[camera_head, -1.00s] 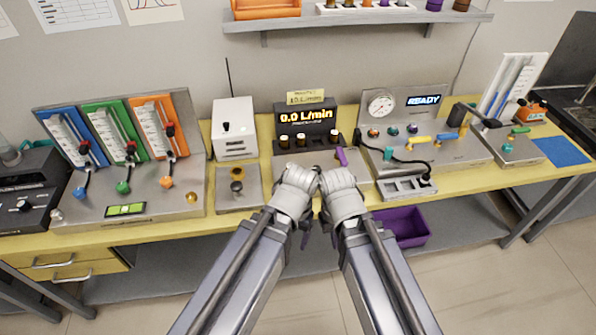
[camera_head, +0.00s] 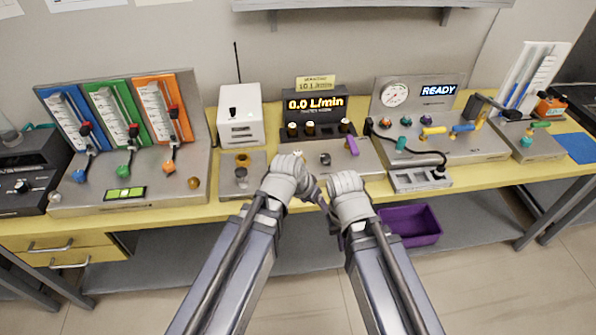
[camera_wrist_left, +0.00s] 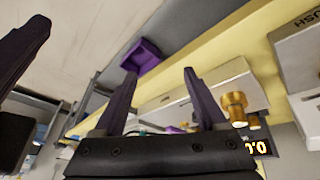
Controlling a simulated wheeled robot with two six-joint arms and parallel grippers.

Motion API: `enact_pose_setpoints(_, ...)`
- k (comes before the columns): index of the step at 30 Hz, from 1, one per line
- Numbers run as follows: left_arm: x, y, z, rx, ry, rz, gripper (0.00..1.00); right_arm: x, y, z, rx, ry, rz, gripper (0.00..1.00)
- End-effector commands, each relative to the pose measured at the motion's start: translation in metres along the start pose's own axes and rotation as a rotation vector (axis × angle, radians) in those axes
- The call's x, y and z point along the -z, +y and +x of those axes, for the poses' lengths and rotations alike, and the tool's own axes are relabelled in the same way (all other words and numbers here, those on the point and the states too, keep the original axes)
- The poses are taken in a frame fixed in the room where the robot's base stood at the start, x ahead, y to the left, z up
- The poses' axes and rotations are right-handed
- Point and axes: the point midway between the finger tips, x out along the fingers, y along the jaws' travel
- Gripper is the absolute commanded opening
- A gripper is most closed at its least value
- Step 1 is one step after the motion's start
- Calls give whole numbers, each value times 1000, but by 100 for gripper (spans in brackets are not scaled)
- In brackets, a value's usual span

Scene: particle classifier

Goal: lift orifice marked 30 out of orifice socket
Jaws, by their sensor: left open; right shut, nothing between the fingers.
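Small dark-and-cream pieces (camera_head: 309,128) stand in a row below the 0.0 L/min display (camera_head: 315,105). I cannot read a 30 on any. A dark round part (camera_head: 325,158) sits on the metal plate in front of them; I cannot tell whether it is the orifice socket. My left gripper (camera_head: 318,193) is in front of this plate. In the left wrist view its fingers (camera_wrist_left: 156,95) are apart and empty, with a brass piece (camera_wrist_left: 234,108) to their right. My right gripper (camera_head: 330,222) is lower, beside the left one; its fingers are small and dark.
A brass knob and a grey knob are on a small plate (camera_head: 228,190) to the left. A purple bin (camera_head: 415,240) is below the yellow bench at right. A black cable (camera_head: 410,160) loops over the right panel. A shelf (camera_head: 360,18) hangs above.

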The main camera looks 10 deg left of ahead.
Motion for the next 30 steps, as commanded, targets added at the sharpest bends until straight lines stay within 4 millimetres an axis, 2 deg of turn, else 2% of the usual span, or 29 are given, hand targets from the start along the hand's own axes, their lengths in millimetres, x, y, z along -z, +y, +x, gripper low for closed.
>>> enact_pose_setpoints(1,14,-19,32,-11,117,2,74,2,-4,37,0,0,0,0)
enact_pose_setpoints(3,41,-41,42,-10,278,10,74,3,-6,58,0,0,0,0)
enact_pose_setpoints(7,77,-84,44,42,519,4,74,5,-8,86,0,0,0,0)
enact_pose_setpoints(9,89,-105,41,79,611,-5,74,6,-9,97,0,0,0,0)
enact_pose_setpoints(13,101,-134,33,139,723,-23,74,6,-10,109,0,0,0,0)
enact_pose_setpoints(16,105,-145,28,165,763,-31,74,7,-11,112,0,0,0,0)
enact_pose_setpoints(21,107,-148,25,174,776,-32,74,6,-11,111,0,0,0,0)
enact_pose_setpoints(30,125,-152,45,173,774,-31,74,7,-12,122,0,0,0,0)
